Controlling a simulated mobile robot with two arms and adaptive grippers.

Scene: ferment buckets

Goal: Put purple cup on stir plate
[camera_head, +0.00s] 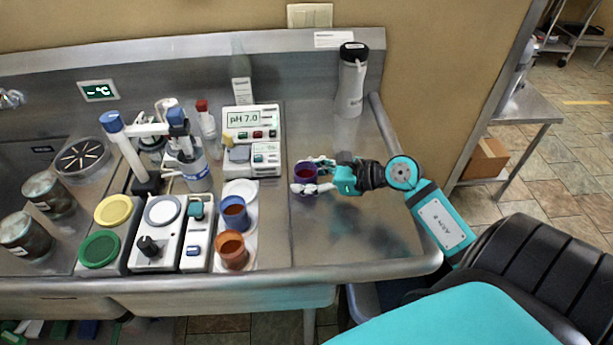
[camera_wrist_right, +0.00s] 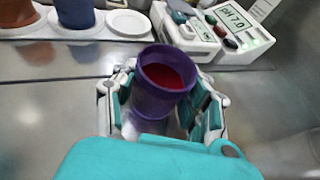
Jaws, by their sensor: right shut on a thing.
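The purple cup (camera_head: 306,187) holds dark red liquid and stands upright at the right part of the steel counter. My right gripper (camera_head: 312,176) is shut around its sides. The right wrist view shows the purple cup (camera_wrist_right: 160,103) between both fingers of the right gripper (camera_wrist_right: 162,95). I cannot tell whether its base touches the counter. The stir plate (camera_head: 162,213), white with a round grey top and a black knob, is at the left; its top is bare. My left gripper is not in view.
A blue cup (camera_head: 235,215) and an orange cup (camera_head: 233,251) stand on a white holder between the stir plate and the purple cup. The pH meter (camera_head: 251,124) is behind them. A grey bottle (camera_head: 351,82) stands at the back right. Counter around the purple cup is clear.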

